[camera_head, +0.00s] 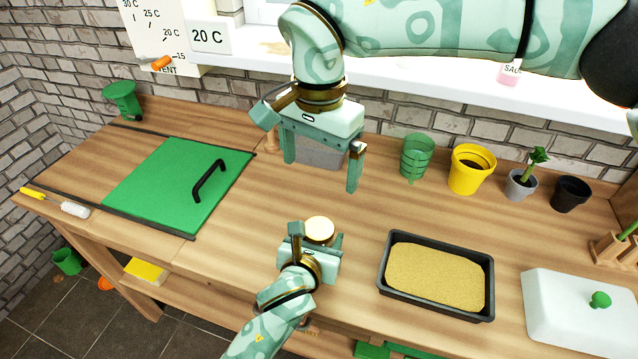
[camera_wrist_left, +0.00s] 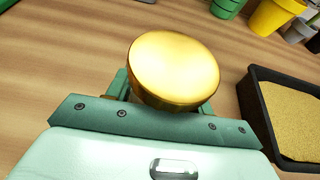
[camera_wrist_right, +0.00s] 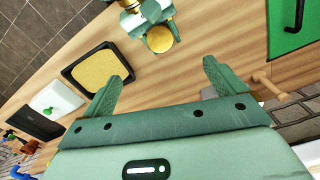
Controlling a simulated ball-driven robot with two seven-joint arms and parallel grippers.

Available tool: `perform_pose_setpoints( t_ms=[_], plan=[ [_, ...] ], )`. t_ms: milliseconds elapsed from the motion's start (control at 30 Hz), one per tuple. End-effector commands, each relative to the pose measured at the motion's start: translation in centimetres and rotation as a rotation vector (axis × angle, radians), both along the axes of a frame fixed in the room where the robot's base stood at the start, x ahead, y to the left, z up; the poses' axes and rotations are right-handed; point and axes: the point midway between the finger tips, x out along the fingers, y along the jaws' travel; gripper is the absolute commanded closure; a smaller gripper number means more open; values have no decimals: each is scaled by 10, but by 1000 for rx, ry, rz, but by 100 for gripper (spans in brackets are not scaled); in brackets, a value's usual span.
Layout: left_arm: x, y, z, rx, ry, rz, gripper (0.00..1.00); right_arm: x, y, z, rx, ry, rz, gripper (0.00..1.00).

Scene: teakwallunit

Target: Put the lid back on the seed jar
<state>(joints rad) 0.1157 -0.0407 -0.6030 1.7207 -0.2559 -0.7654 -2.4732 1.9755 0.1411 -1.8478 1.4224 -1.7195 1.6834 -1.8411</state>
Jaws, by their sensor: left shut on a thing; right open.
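A round gold lid (camera_head: 320,229) shows at my left gripper (camera_head: 315,245), low over the front middle of the bench. In the left wrist view the lid (camera_wrist_left: 173,68) faces up, slightly tilted, and covers most of the fingers. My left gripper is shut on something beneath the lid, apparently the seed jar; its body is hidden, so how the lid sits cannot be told. My right gripper (camera_head: 321,174) is open and empty, higher and farther back. The right wrist view shows the lid (camera_wrist_right: 159,39) beyond its open fingers (camera_wrist_right: 164,68), well apart from them.
A black tray of sand-coloured grain (camera_head: 437,277) and a white cover with green knob (camera_head: 560,308) lie right. Pots, including a yellow one (camera_head: 468,174), line the back. A green panel with black handle (camera_head: 165,185) lies left. A grey container (camera_head: 318,154) stands behind my right gripper.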

Motion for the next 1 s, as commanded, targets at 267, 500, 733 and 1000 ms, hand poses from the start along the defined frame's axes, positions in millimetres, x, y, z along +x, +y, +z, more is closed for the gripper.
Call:
perform_pose_setpoints(
  t_ms=[267, 500, 733, 1000],
  plan=[
    [0, 0, 0, 0, -1, 0, 100, 0, 0, 20, 0, 0, 1, 4],
    [0, 0, 0, 0, -1, 0, 43, 0, 0, 19, 1, 1, 1, 4],
    [0, 0, 0, 0, -1, 0, 23, 0, 0, 19, 1, 1, 1, 4],
    [-9, 3, 6, 2, -2, -1, 23, -1, 0, 26, 1, -3, 1, 4]
  ],
)
